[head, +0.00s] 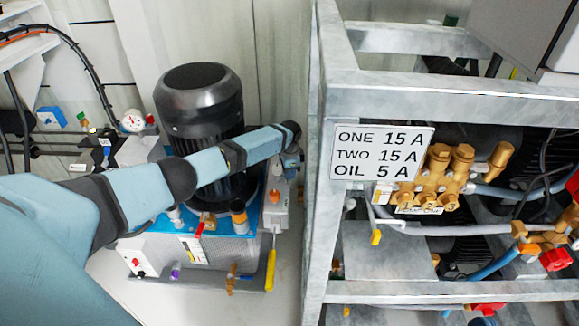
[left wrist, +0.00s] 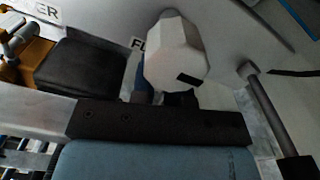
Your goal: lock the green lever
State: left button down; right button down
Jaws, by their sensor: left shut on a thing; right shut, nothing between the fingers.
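My left arm reaches in from the left across the pump unit. Its gripper (head: 291,161) is at the right side of the black motor (head: 200,110), above a grey block with an orange knob (head: 274,196). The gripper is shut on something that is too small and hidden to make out. I cannot pick out the green lever for certain in either view. The left wrist view is dark and shows a pale many-sided knob or cap (left wrist: 176,52) close to the camera. My right gripper is not in view.
A yellow-handled lever (head: 271,268) hangs below the block, and a red lever (head: 199,229) is at the unit's front. A grey steel frame (head: 322,200) with a sign (head: 381,151) and brass pump parts (head: 440,175) stands close on the right. A gauge (head: 133,121) is behind the arm.

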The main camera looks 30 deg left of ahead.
pick_arm(q)
jog(key=shift+w+a+r+n+p, duration=0.1)
jog(key=shift+w+a+n+p, duration=0.1)
jog(key=shift+n+p, duration=0.45)
jog(key=shift+w+a+n+p, duration=0.1)
jog(key=shift+a+n+p, duration=0.15)
jog(key=shift+n, duration=0.45)
jog(key=shift+w+a+n+p, duration=0.1)
jog(key=shift+n+p, duration=0.1)
jog(key=shift+n, duration=0.45)
pick_arm(e)
jog(key=shift+t, duration=0.8)
jog(key=shift+s+d+r, duration=0.1)
jog(key=shift+r, duration=0.95)
jog(key=shift+s+d+r, duration=0.1)
jog(key=shift+r, duration=0.95)
pick_arm(q)
jog(key=c, duration=1.1)
grip_release()
